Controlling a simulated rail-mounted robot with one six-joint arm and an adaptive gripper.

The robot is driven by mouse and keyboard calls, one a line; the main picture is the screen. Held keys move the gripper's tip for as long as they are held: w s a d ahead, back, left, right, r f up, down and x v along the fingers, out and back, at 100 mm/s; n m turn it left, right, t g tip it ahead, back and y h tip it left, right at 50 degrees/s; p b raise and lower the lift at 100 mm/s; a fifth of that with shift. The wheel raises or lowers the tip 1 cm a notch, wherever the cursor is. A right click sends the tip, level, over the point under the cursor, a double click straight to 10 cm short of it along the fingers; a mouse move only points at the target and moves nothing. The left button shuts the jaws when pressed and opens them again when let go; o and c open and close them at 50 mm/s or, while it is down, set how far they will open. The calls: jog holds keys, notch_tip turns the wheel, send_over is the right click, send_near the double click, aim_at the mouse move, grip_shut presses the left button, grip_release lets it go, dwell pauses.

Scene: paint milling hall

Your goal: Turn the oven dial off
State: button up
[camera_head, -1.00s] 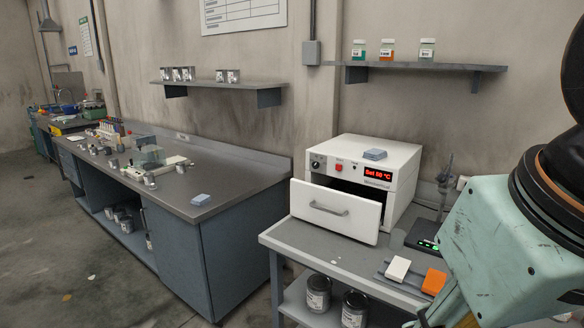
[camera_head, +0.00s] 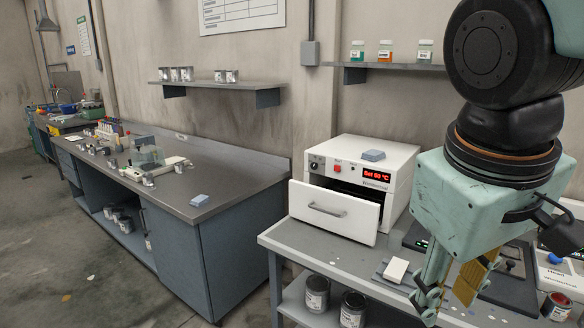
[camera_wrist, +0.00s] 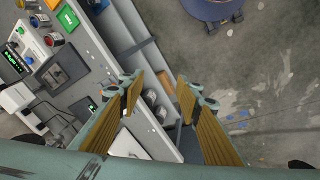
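The white oven (camera_head: 388,207) stands on the grey bench in the head view, its front drawer-like door (camera_head: 325,212) pulled open. The dial (camera_head: 314,166) is a small black knob at the upper left of its front panel; its exact pointing direction is too small to read. A red button (camera_head: 337,168) and a lit red display (camera_head: 377,177) reading about "Set 60 °C" sit to its right. My gripper (camera_head: 446,298) points down to the right of and nearer than the oven, apart from the dial. In the wrist view my gripper (camera_wrist: 158,95) has its fingers apart with nothing between them.
A blue-grey sponge-like block (camera_head: 373,155) lies on top of the oven. Paint cans (camera_head: 317,294) stand on the shelf below. A wall shelf (camera_head: 350,73) with several jars is above the oven.

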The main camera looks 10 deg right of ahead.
jog(key=w+d+r+n+g+h+p, duration=0.1)
jog(key=w+d+r+n+h, duration=0.2)
jog(key=w, duration=0.6)
jog(key=w+d+n+h+p, duration=0.2)
jog(key=w+d, duration=0.3)
jog(key=w, duration=0.4)
jog(key=w+n+t+h+p, duration=0.2)
jog(key=w+n+h, duration=0.35)
jog(key=w, duration=1.55)
jog(key=n+t+p, duration=0.3)
jog(key=n+t, duration=0.7)
jog(key=n, duration=0.2)
send_near(313, 166)
jog(key=shift+y, duration=0.25)
jog(key=shift+r+v, duration=0.1)
jog(key=shift+v, duration=1.3)
jog(key=shift+r+v, duration=0.15)
jog(key=shift+v, duration=1.3)
jog(key=shift+d, duration=0.1)
jog(key=shift+x, duration=6.85)
jog(key=shift+d+f, duration=0.1)
